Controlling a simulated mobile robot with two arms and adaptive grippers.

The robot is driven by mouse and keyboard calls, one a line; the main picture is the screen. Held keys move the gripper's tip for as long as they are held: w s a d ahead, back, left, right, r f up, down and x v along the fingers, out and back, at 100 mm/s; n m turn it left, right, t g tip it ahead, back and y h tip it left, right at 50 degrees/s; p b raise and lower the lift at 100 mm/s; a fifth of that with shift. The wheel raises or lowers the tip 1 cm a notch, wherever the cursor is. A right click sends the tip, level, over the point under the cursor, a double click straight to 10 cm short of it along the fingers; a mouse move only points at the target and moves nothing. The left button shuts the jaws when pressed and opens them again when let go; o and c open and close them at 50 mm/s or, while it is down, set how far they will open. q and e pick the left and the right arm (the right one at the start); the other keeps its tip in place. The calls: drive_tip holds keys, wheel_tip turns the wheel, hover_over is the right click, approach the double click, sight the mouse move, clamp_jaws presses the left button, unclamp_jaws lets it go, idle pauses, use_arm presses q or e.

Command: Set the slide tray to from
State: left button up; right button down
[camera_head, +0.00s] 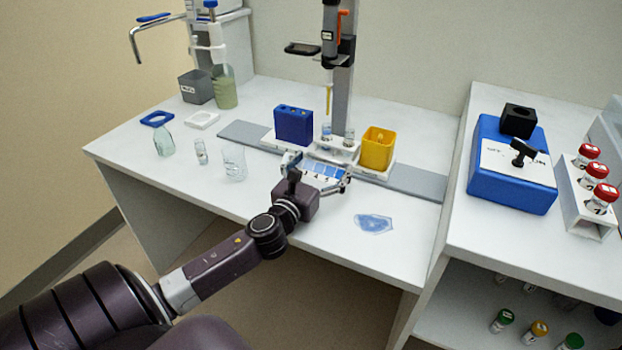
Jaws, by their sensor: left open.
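The slide tray, a white carriage (376,172), sits on a long grey rail (415,184) on the white bench. It bears a blue block (293,125) at left, small clear vials (349,135) in the middle and a yellow open box (377,148) at right. My left gripper (318,172) is open at the tray's front edge, near the middle. A pale blue panelled piece shows between its fingers; I cannot tell whether they touch it. My right gripper is not in view.
A pipette (329,40) on a stand hangs above the tray. A blue spill-like patch (373,223) lies front right. A blue device (510,175) stands on the right bench.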

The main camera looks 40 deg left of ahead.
use_arm(q)
drive_tip(key=v, duration=1)
drive_tip(key=shift+s+a, duration=0.1)
idle(0.3)
